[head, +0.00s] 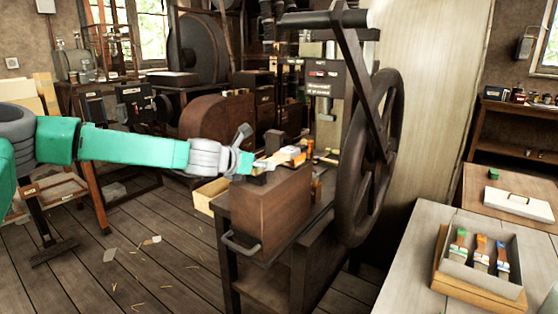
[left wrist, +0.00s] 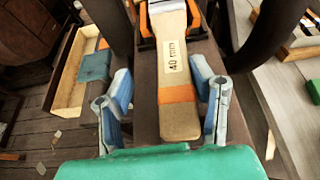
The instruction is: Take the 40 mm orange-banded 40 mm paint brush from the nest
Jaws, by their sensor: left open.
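The 40 mm paint brush (left wrist: 177,90) lies in the left wrist view with its pale wooden handle toward me. The handle bears "40 mm" and an orange band near its butt end. Its far end sits in the dark nest (left wrist: 146,100), between small orange pieces; the bristles are out of view. In the head view the brush (head: 287,156) is small, on top of the press bench. My left gripper (left wrist: 164,92) is open, with one blue-padded finger on each side of the handle and visible gaps. It also shows in the head view (head: 257,163). My right gripper is not in view.
The large handwheel (head: 370,150) and its lever stand just right of the nest. A reddish-brown block (head: 262,208) fronts the bench, with an open wooden drawer (head: 205,195) to its left. A tray (head: 447,270) with brushes banded in several colours is on the right table.

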